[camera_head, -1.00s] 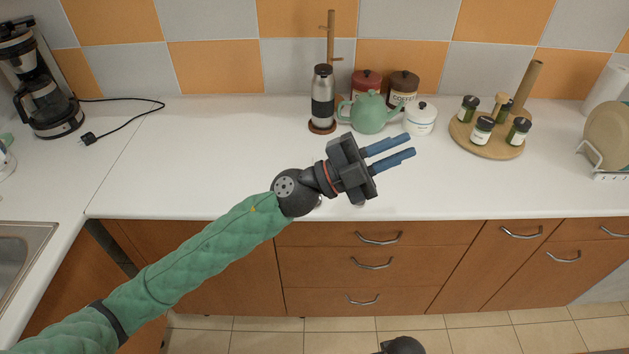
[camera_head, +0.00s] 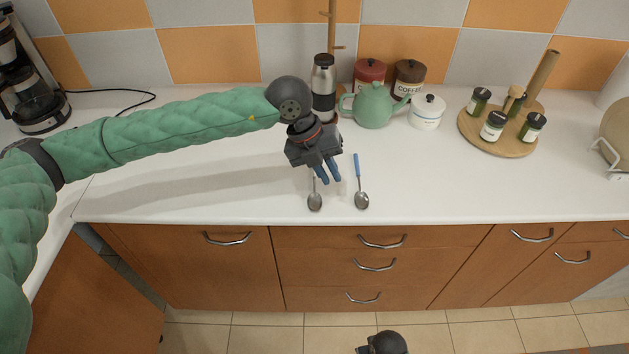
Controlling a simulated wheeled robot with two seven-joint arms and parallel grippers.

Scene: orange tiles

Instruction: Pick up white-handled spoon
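Two spoons lie on the white counter near its front edge. The left spoon (camera_head: 315,201) shows its metal bowl and a short piece of stem; the rest of its handle is hidden behind my gripper or too pale to make out. The right spoon (camera_head: 361,199) has a blue handle pointing to the back. My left gripper (camera_head: 328,177) points down over the counter, its two blue fingers a little apart and empty. The fingertips are just above the left spoon's stem, left of the blue handle. My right gripper's fingers are not visible.
Behind the gripper stand a steel flask (camera_head: 323,88), a green teapot (camera_head: 373,106), a white lidded jar (camera_head: 427,112) and a coffee canister (camera_head: 408,79). A round wooden rack (camera_head: 482,141) with spice jars is at the right. The counter right of the spoons is clear.

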